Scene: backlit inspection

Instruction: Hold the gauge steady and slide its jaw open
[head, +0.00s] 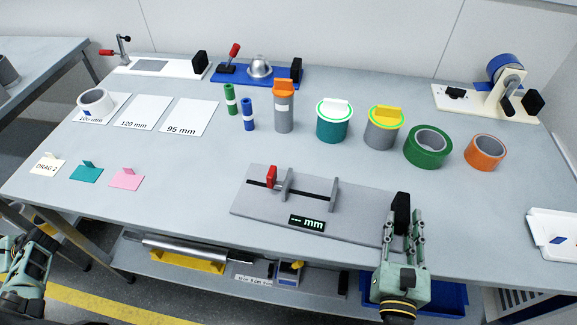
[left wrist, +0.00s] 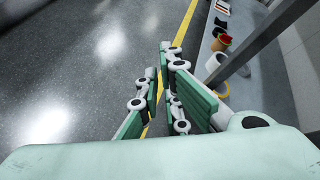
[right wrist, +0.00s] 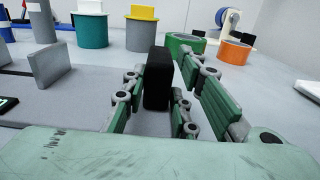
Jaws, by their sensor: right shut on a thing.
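The gauge is a grey plate (head: 350,208) lying on the bench. It has a dark slot, two upright grey jaws, a red knob (head: 271,176) and a small display (head: 307,224) reading "--- mm". The red-knobbed jaw (head: 284,184) stands apart from the other jaw (head: 333,194). My right gripper (head: 403,225) is shut on the black block (head: 401,207) at the plate's right end, also between its fingers in the right wrist view (right wrist: 157,80). My left gripper (head: 22,248) is low at the left, off the bench, empty, its fingers (left wrist: 162,85) parted by a narrow gap.
Behind the gauge stand capped cylinders (head: 334,122), a green tape roll (head: 428,147) and an orange roll (head: 484,151). Small tags (head: 86,173) and white cards (head: 187,117) lie to the left. The bench is clear between the tags and gauge. A shelf (head: 130,257) runs below.

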